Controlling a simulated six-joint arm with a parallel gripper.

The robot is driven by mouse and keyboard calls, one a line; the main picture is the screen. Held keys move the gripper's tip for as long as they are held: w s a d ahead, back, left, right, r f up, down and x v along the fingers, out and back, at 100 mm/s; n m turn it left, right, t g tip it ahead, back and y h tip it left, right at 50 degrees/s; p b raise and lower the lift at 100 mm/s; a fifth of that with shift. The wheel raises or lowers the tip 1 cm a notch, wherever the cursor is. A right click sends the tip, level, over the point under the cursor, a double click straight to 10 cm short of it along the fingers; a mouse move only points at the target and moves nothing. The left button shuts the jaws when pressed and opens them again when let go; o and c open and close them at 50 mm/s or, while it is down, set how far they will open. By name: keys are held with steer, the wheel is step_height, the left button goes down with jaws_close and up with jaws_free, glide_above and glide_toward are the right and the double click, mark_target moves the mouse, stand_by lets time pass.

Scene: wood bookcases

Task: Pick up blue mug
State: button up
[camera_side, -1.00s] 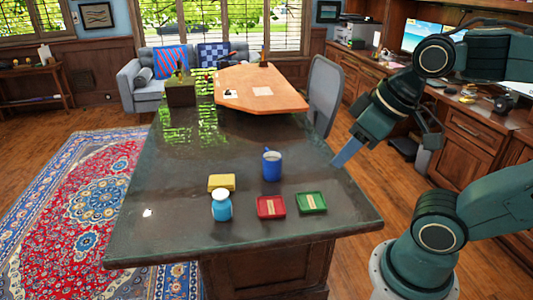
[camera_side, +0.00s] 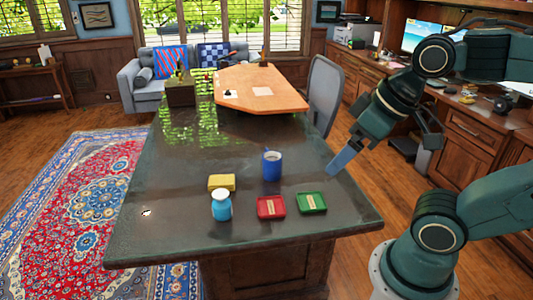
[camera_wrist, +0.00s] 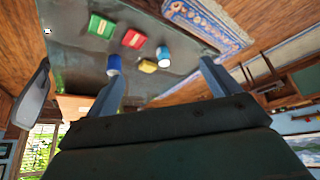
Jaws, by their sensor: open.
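The blue mug (camera_side: 272,167) stands upright on the dark table, with a light inside and its handle toward the back. In the wrist view the blue mug (camera_wrist: 114,64) is near the tip of the left finger. My gripper (camera_side: 337,166) is right of the mug in the side view, apart from it and above the table's right edge. In the wrist view my gripper (camera_wrist: 162,75) shows two separated blue-grey fingers with nothing between them close up. Only one finger shows clearly in the side view.
A yellow block (camera_side: 222,182), a blue jar with a white lid (camera_side: 221,206), a red tray (camera_side: 270,208) and a green tray (camera_side: 312,203) stand near the mug. A wooden board (camera_side: 262,90) lies farther back. The table's left side is mostly clear.

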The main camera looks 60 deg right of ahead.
stand_by(0.3)
steer(key=w+d+r+n+g, duration=0.1)
steer(key=w+d+r+n, duration=0.1)
steer(key=w, duration=0.4)
steer(key=w+d+r+n+g, duration=0.1)
steer(key=w+d+r+n, duration=0.1)
steer(key=w, duration=0.3)
steer(key=n+g, duration=0.4)
steer(key=n, duration=0.6)
glide_above(270, 162)
steer(key=w+d, duration=0.1)
steer(key=d, duration=0.2)
step_height(270, 162, down, 21)
steer(key=shift+w+d+r, duration=0.1)
steer(key=shift+d, duration=0.1)
step_height(270, 162, down, 9)
steer(key=shift+r, duration=0.2)
